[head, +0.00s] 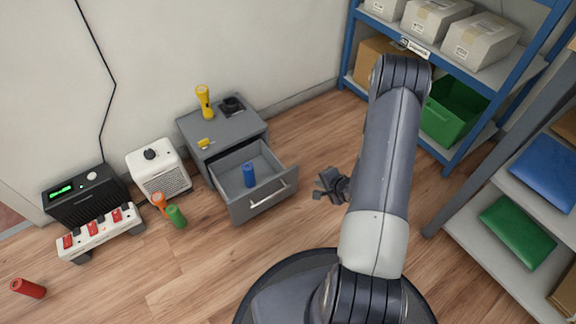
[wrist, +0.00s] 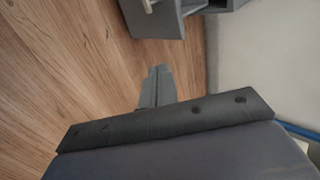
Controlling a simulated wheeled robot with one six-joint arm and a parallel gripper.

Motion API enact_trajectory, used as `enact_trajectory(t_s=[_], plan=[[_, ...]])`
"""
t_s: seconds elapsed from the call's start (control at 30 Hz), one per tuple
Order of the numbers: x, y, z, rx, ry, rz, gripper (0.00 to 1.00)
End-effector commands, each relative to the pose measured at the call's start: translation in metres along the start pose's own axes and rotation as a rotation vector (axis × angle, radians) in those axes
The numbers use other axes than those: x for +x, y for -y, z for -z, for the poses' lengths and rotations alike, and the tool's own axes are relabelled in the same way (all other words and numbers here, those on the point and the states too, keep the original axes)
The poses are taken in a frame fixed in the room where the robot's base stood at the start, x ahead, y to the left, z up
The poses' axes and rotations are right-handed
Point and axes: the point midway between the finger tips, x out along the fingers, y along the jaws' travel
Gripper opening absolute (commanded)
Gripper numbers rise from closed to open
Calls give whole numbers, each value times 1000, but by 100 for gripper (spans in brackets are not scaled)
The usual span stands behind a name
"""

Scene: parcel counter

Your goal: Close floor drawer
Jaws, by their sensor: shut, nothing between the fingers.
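The floor drawer (head: 229,195) is pulled out of a small grey cabinet (head: 225,124) that stands on the floor against the wall. A blue cylinder (head: 249,174) stands inside the drawer. The drawer front carries a pale bar handle (head: 269,194). My gripper (head: 321,187) is to the right of the drawer front, apart from it, and holds nothing. In the wrist view my gripper's fingers (wrist: 156,75) are together over bare floor, with part of the grey drawer (wrist: 158,20) at the top edge.
A yellow flashlight (head: 204,101) stands on the cabinet. A white heater (head: 160,170), orange and green (head: 176,216) flashlights and a power strip (head: 100,232) are left of the drawer. A blue shelf (head: 353,45) stands at the right. Floor before the drawer is clear.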

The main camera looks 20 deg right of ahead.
Motion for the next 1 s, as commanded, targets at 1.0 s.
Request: enact_trajectory(t_s=[1.0], plan=[[132,23,-1,42,12,24,0]])
